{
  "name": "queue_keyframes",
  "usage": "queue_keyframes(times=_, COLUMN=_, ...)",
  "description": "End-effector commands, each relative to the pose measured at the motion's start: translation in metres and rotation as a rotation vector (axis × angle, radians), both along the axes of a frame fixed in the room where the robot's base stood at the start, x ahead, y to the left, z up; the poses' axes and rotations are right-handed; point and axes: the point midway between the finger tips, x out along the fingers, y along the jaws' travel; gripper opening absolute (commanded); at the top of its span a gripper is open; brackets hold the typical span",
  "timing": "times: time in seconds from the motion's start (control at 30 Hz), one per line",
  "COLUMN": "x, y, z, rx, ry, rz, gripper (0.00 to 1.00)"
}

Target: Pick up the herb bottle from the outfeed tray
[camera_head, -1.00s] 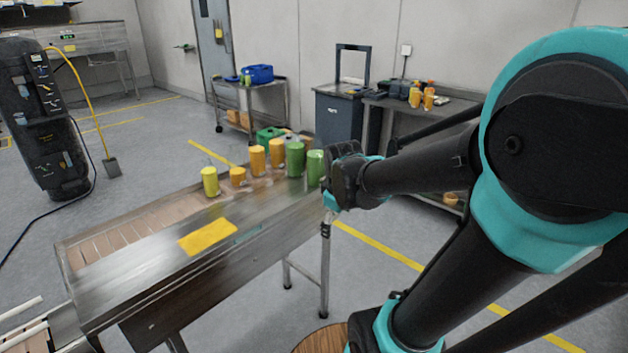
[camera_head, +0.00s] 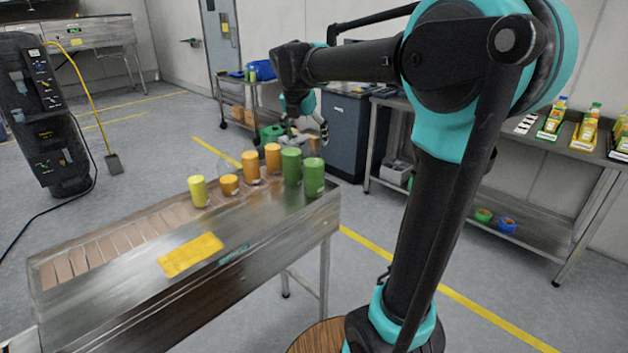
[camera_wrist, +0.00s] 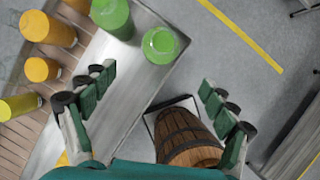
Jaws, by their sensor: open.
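Two green bottles (camera_head: 291,167) (camera_head: 314,178) stand upright and close together at the right end of the metal outfeed tray (camera_head: 262,226). I cannot read which one is herb. In the wrist view they show near the top (camera_wrist: 111,14) (camera_wrist: 159,45), seen from above. My gripper (camera_head: 308,128) hangs above and behind the tray's right end in the head view. In the wrist view my gripper (camera_wrist: 158,84) is open and empty, with its fingers spread apart. The green bottles lie ahead of the fingers, toward the left one, and neither is between them.
Orange bottles (camera_head: 250,167) (camera_head: 273,158), a short orange one (camera_head: 229,184) and a yellow one (camera_head: 198,191) stand left of the green bottles. A yellow plate (camera_head: 190,254) lies on the tray front. A wooden barrel (camera_wrist: 185,137) is below my gripper. A shelf (camera_head: 540,213) stands right.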

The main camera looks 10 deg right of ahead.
Motion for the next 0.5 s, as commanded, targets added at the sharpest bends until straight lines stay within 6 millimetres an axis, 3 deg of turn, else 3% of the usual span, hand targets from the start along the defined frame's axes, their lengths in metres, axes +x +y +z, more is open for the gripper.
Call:
queue_keyframes(times=0.3, x=0.022, y=-0.013, z=-0.059, rx=0.001, ry=-0.001, rz=-0.004, gripper=0.86)
queue_keyframes(times=0.5, x=0.029, y=-0.018, z=-0.08, rx=0.002, ry=-0.001, rz=-0.003, gripper=0.86)
